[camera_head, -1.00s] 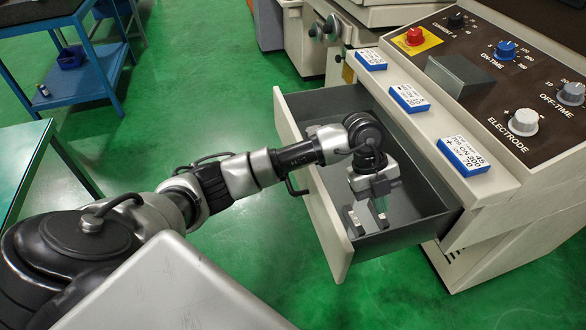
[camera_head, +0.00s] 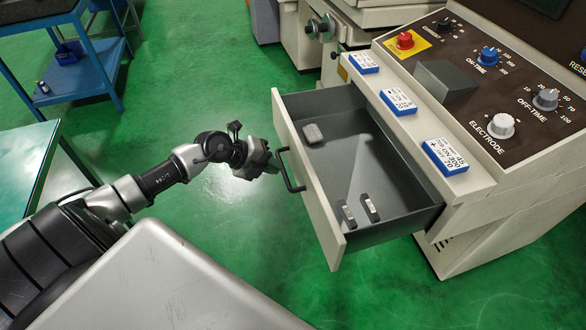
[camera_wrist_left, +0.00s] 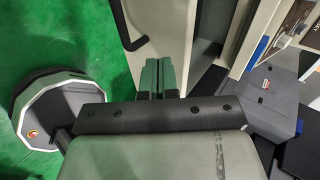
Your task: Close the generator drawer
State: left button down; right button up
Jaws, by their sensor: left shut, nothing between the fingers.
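The generator drawer (camera_head: 312,200) is pulled out of the cream cabinet, and its interior is open to view. A black bar handle (camera_head: 288,171) is on its front; a dark handle also shows in the left wrist view (camera_wrist_left: 131,36). My left gripper (camera_head: 274,166) is outside the drawer, just in front of its front panel and close to the handle. I cannot tell whether it touches. Its fingers are shut together with nothing between them, as the left wrist view shows (camera_wrist_left: 158,78). My right gripper is not in view.
In the drawer lie a grey block (camera_head: 313,133) and two small metal pieces (camera_head: 347,215) (camera_head: 370,208). The cabinet has a knob panel (camera_head: 470,90) and blue-edged labels (camera_head: 444,156). A blue cart (camera_head: 80,75) and a green-topped table (camera_head: 25,160) stand left. Green floor lies clear between.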

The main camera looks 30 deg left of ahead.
aim_at(301, 176)
pick_arm(q)
jog(key=shift+g+y, duration=0.3)
jog(key=shift+y, duration=0.2)
jog(key=w+f, duration=0.1)
jog(key=f, duration=0.1)
jog(key=w+d+f, duration=0.1)
jog(key=w+f, duration=0.2)
jog(key=f, duration=0.1)
jog(key=shift+w+d+f, duration=0.1)
jog(key=shift+w+d, duration=0.3)
jog(key=shift+w+d+f, duration=0.3)
jog(key=shift+d+f, duration=0.05)
jog(key=shift+f, duration=0.1)
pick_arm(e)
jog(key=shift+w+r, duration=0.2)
pick_arm(q)
jog(key=shift+w+d, duration=0.1)
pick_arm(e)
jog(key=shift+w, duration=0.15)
